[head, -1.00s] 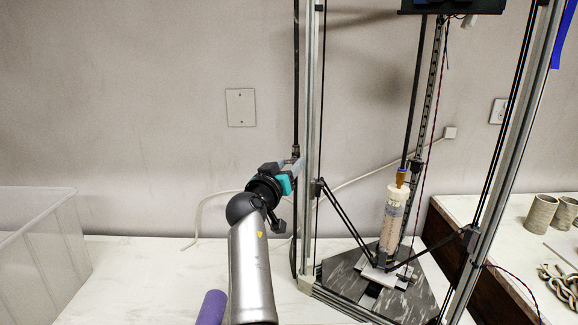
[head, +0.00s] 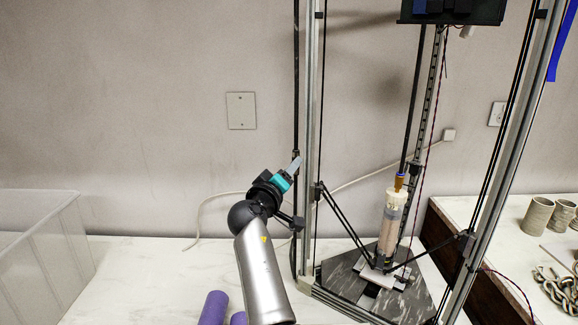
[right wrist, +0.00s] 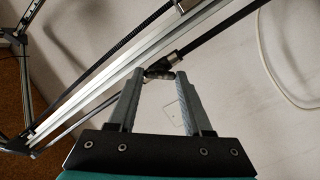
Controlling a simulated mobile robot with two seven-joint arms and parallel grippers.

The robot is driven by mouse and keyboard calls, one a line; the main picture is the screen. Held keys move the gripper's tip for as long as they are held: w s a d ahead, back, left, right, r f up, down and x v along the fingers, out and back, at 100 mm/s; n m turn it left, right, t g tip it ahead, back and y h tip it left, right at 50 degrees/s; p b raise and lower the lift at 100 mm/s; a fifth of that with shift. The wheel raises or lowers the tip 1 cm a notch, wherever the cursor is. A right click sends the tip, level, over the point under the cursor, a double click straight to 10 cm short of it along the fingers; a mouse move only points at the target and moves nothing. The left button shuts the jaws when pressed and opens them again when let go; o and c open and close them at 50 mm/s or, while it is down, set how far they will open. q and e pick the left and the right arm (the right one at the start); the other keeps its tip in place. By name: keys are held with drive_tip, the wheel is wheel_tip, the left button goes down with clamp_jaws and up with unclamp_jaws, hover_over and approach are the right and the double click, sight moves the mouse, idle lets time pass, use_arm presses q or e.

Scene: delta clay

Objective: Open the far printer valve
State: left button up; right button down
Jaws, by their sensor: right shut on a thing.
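The delta clay printer's frame post (head: 311,130) stands at centre, with a black tube (head: 296,90) running upright behind its left side. The far valve is a small dark fitting on this tube, in the right wrist view a metal-and-black piece (right wrist: 160,71) between my fingertips. My right gripper (head: 296,164) comes from the lower left, tilted up and right, its grey fingers at the fitting. In the right wrist view my right gripper (right wrist: 160,80) is closed on the valve's black part. Its exact handle angle is hard to tell. My left gripper is out of view.
A clear plastic bin (head: 40,250) stands at the left. Purple rolls (head: 212,308) lie at the front of the white table. A clay cartridge (head: 391,228) stands inside the printer frame. Clay cups (head: 540,214) sit on the right table. The table left of the printer is mostly clear.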

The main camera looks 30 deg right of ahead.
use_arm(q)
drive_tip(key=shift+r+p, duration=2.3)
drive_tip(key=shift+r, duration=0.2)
use_arm(e)
drive_tip(key=shift+r+n, duration=0.1)
drive_tip(key=shift+n, duration=4)
drive_tip(key=shift+c, duration=1.6)
unclamp_jaws()
